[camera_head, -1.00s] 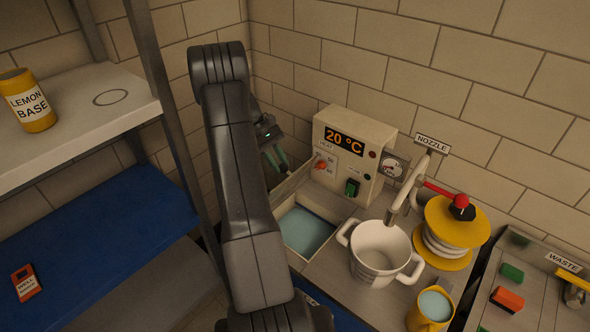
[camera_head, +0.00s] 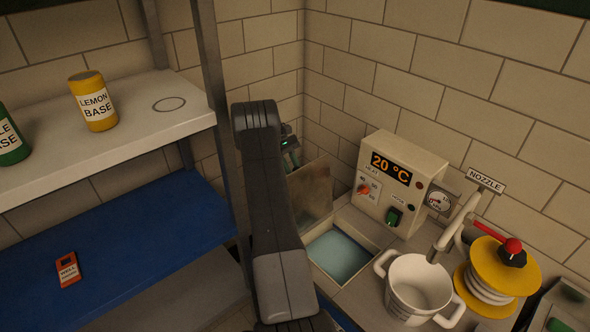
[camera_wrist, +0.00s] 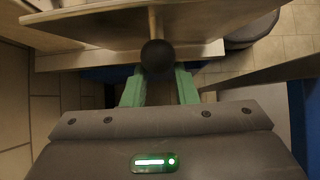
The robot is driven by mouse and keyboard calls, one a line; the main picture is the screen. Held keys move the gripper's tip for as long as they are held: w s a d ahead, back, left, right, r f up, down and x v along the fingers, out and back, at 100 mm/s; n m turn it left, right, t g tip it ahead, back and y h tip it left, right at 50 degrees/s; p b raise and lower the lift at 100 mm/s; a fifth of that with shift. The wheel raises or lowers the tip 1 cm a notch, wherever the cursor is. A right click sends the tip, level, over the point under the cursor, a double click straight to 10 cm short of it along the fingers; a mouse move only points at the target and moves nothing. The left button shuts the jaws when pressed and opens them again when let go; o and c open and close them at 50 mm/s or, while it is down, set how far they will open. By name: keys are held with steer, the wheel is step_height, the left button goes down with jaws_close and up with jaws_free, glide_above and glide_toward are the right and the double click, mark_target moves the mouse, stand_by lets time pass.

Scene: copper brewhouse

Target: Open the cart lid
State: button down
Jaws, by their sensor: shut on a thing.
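The cart lid (camera_head: 312,192) is a brownish panel standing steeply raised at the back left of the cart's open basin (camera_head: 338,257), which shows pale blue inside. My gripper (camera_head: 293,158) is behind the lid's upper left, partly hidden by my arm. In the wrist view, the green fingers of my gripper (camera_wrist: 158,88) are shut on a dark round knob (camera_wrist: 158,56). The knob's stem runs to the lid's panel (camera_wrist: 90,28) at the top of that view.
A control box (camera_head: 400,180) reading 20 °C stands right of the basin. A white two-handled pot (camera_head: 418,288) sits under the nozzle (camera_head: 458,222), beside a yellow reel (camera_head: 503,268).

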mark_target(297, 167)
steer(key=c, duration=1.1)
jaws_free()
steer(key=shift+s+f, duration=0.1)
steer(key=shift+f, duration=0.1)
steer(key=shift+c, duration=0.2)
steer(key=shift+r, duration=0.1)
step_height(297, 167, up, 10)
steer(key=b, duration=0.1)
step_height(297, 167, down, 10)
steer(key=shift+r+p, duration=0.1)
steer(key=shift+p, duration=0.55)
steer(key=shift+s+d+r, duration=0.15)
steer(key=shift+d+r, duration=0.05)
steer(key=shift+d, duration=0.1)
steer(key=shift+s+d+r, duration=0.35)
steer(key=shift+s+d, duration=0.25)
steer(key=shift+s, duration=0.2)
